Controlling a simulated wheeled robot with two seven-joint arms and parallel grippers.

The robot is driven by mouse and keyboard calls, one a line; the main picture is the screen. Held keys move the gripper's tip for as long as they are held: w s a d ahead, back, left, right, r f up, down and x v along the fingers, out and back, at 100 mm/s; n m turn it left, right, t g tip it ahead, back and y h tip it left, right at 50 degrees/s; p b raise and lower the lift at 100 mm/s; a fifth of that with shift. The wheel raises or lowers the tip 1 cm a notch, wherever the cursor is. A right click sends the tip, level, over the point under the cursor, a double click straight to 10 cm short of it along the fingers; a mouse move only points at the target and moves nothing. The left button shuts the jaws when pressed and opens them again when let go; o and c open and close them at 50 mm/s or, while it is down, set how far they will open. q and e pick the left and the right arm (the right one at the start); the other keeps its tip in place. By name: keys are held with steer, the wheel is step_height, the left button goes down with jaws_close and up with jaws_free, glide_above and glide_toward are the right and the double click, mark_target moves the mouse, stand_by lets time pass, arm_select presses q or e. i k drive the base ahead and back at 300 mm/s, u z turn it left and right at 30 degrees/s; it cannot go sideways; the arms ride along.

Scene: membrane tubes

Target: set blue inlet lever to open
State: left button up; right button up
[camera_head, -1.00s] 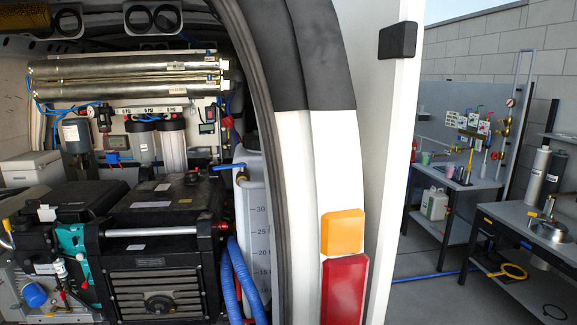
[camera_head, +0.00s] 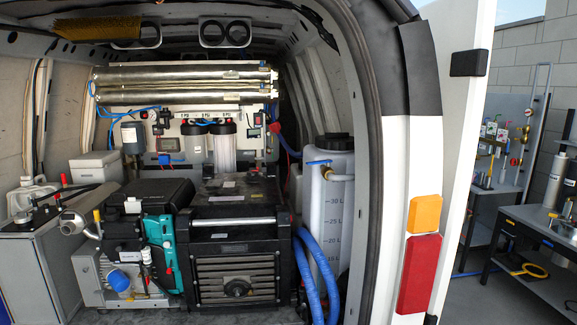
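A blue lever (camera_head: 318,162) sits at the top of the white graduated tank (camera_head: 329,225) inside the van, at the right of the load space. It lies roughly level, above a brass fitting (camera_head: 327,173) with a pale hose. I cannot tell from its pose whether the valve is open or shut. A small blue handle (camera_head: 164,159) also shows on the panel below the silver membrane tubes (camera_head: 180,75). Neither of my grippers shows in the head view.
A black generator (camera_head: 238,250) fills the van floor left of the tank, with blue hoses (camera_head: 318,265) between them. The van's right door frame, with orange and red lamps (camera_head: 420,270), stands right of the tank. Workbenches (camera_head: 530,240) are outside at right.

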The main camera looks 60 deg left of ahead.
mark_target(328, 161)
steer(key=u, duration=1)
steer(key=i, duration=0.15)
steer(key=u, duration=0.15)
